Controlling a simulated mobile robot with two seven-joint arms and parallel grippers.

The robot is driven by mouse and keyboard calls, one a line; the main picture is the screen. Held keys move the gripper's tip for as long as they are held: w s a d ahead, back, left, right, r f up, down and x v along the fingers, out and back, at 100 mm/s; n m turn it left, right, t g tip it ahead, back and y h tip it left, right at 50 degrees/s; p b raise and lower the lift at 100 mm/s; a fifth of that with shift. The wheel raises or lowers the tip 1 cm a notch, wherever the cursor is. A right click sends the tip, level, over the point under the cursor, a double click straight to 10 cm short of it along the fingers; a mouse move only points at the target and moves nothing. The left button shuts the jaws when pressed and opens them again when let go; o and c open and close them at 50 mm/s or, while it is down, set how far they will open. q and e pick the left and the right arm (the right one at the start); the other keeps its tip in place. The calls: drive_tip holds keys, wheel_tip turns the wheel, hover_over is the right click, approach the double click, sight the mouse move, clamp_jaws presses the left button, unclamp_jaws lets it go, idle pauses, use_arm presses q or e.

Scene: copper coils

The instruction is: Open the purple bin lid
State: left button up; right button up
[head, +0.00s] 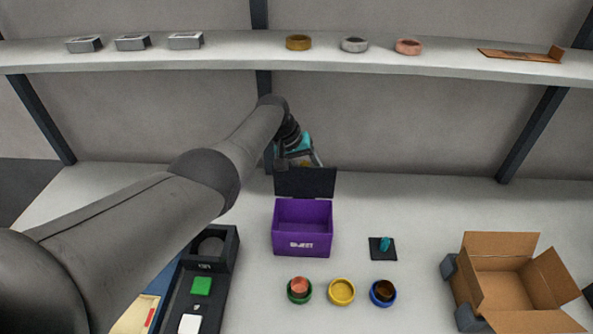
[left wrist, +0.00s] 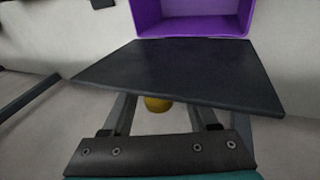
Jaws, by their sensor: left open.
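The purple bin (head: 302,240) stands in the middle of the table with its mouth open and its inside showing. Its dark lid (head: 305,182) stands raised at the bin's back edge. My left gripper (head: 304,160) is just behind the raised lid, partly hidden by it, with its jaws open. In the left wrist view the lid (left wrist: 180,75) spans the middle, in front of the finger ends, with the bin (left wrist: 195,20) beyond it. I cannot tell whether the fingers touch the lid. My right gripper is not in view.
An open cardboard box (head: 505,290) stands at the right. Green (head: 299,296), yellow (head: 341,292) and blue (head: 383,292) round holders lie before the bin, with a dark pad (head: 383,249) nearby. A black button unit (head: 205,280) is at left. A shelf (head: 230,52) spans the back.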

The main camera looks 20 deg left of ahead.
use_arm(q)
drive_tip(key=s+a+r+p, duration=0.4)
drive_tip(key=s+a, duration=0.4)
drive_tip(key=a, duration=0.3)
drive_tip(key=shift+s+a+r, duration=0.15)
drive_tip(key=shift+s+r, duration=0.1)
drive_tip(key=shift+a, duration=0.15)
